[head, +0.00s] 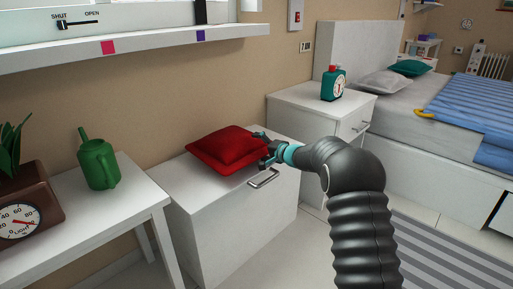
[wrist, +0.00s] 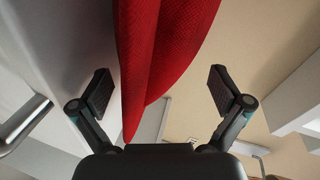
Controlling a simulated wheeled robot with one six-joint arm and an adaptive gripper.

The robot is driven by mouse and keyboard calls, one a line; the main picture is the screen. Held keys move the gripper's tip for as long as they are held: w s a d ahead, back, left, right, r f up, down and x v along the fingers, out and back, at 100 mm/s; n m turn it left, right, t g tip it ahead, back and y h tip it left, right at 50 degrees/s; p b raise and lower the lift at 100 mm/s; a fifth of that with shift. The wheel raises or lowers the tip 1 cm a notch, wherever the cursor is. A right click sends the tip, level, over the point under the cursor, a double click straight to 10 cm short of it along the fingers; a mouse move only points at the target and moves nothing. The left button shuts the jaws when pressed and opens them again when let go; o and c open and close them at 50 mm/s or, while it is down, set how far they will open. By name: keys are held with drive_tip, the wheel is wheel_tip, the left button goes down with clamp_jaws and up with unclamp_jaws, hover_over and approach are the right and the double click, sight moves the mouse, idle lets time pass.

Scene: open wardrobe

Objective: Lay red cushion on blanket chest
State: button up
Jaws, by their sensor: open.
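The red cushion (head: 228,148) lies flat on top of the white blanket chest (head: 215,222), which has a metal handle on its front. My gripper (head: 263,149) is at the cushion's right corner, just above the chest top. In the wrist view the gripper (wrist: 158,92) is open, and the cushion (wrist: 165,50) reaches down between its fingers. Both finger pads stand apart from the cloth, with a wider gap on the right. The cushion's underside is hidden in the head view.
A white table with a green watering can (head: 98,163) and a brown planter (head: 30,207) stands at left. A bedside cabinet (head: 320,112) bearing a teal bottle (head: 332,86) stands behind my arm. A shelf (head: 140,45) overhangs the upper left. The bed (head: 430,140) is at right.

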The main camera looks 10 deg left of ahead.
drive_tip(key=v, duration=0.9)
drive_tip(key=shift+s+d+r+b, duration=0.15)
drive_tip(key=shift+s+d+b, duration=0.1)
drive_tip(key=shift+b, duration=0.1)
drive_tip(key=s+d+r+n+g+h, duration=0.1)
drive_tip(key=s+r+n+g, duration=0.3)
drive_tip(key=s, duration=0.9)
drive_tip(key=s+d+r+n+g+h, duration=0.1)
drive_tip(key=s+r, duration=0.4)
drive_tip(key=s, duration=0.8)
drive_tip(key=s+d+f+h, duration=0.1)
drive_tip(key=s+d+h, duration=0.2)
drive_tip(key=s+d, duration=0.2)
drive_tip(key=s+d+f+h, duration=0.2)
drive_tip(key=s+d, duration=0.3)
drive_tip(key=s, duration=0.6)
drive_tip(key=s+d+f+h, duration=0.1)
drive_tip(key=s+d+h, duration=0.3)
drive_tip(key=s, duration=0.5)
drive_tip(key=shift+d+f+n, duration=0.3)
drive_tip(key=shift+d+n, duration=0.1)
drive_tip(key=shift+d, duration=0.35)
drive_tip(key=shift+s, duration=0.15)
